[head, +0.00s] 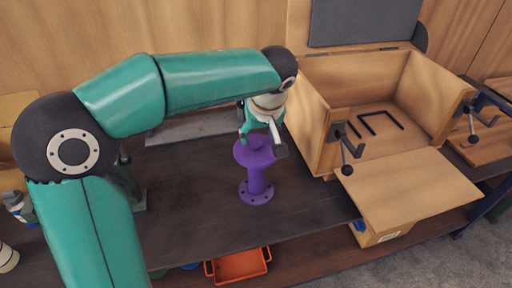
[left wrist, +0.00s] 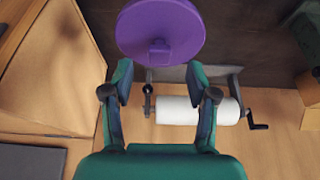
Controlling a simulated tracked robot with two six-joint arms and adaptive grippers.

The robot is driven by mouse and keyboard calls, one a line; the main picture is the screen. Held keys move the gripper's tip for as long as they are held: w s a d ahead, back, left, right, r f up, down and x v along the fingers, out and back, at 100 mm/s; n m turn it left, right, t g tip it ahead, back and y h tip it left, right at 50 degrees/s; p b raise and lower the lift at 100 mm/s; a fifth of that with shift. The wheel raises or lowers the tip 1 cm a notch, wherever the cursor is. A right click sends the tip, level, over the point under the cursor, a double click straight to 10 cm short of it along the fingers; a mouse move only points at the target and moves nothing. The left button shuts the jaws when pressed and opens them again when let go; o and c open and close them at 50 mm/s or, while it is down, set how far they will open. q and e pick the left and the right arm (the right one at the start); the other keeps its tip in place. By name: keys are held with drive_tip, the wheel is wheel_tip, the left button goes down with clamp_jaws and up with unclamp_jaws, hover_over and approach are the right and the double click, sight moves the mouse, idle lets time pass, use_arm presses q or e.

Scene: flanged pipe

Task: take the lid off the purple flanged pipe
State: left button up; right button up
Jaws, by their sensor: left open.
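The purple flanged pipe (head: 257,184) stands upright on the dark workbench, with its bolted round base flange on the bench top. Its round purple lid (head: 250,155) sits on top, partly hidden by my gripper. My left gripper (head: 263,139) is just above the lid, open, fingers pointing down. In the left wrist view the lid (left wrist: 160,32) is a disc with a small knob near its lower edge, just beyond the open fingertips of the gripper (left wrist: 160,82). Nothing is between the fingers. My right gripper is in neither view.
An open wooden box (head: 375,95) with clamps at its front stands right of the pipe, its front flap lowered. An orange tray (head: 240,266) is below the bench's front edge. A white roll (left wrist: 198,111) shows in the left wrist view. The bench around the pipe's base is clear.

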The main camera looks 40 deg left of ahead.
sight(257, 143)
use_arm(q)
drive_tip(key=p+x, duration=0.1)
drive_tip(key=x, duration=0.4)
drive_tip(key=shift+c, duration=0.3)
drive_tip(key=shift+d, duration=0.1)
drive_tip(key=c, duration=1)
